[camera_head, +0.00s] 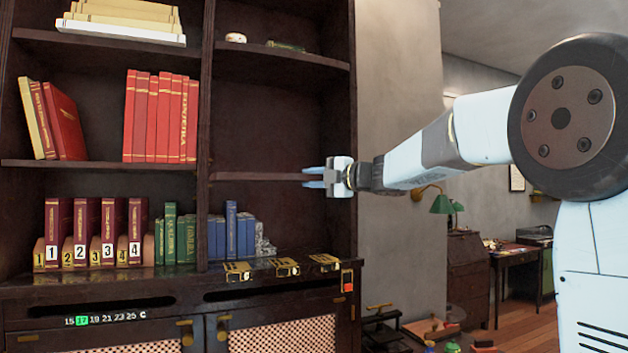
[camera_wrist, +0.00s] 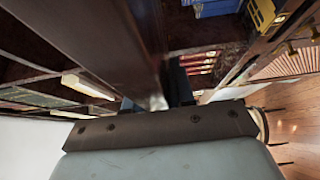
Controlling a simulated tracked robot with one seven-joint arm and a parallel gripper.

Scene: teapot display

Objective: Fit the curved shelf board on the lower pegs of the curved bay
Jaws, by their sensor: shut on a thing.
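The curved shelf board (camera_head: 255,177) is a thin dark wood board. It lies roughly level across the right-hand bay (camera_head: 268,115) of the bookcase, between the fixed upper shelf and the lower books. My gripper (camera_head: 316,178) is shut on its right end, near the bay's right post. In the wrist view, the board (camera_wrist: 95,35) runs as a broad dark plank from the upper left to my gripper (camera_wrist: 165,97). The pegs are hidden or too small to make out, so I cannot tell whether the board rests on them.
Blue books (camera_head: 231,232) stand below the board, with brass fittings (camera_head: 286,267) on the ledge in front. An upper shelf (camera_head: 283,57) carries small items. A lamp (camera_head: 441,203) and desk (camera_head: 517,255) stand farther back right.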

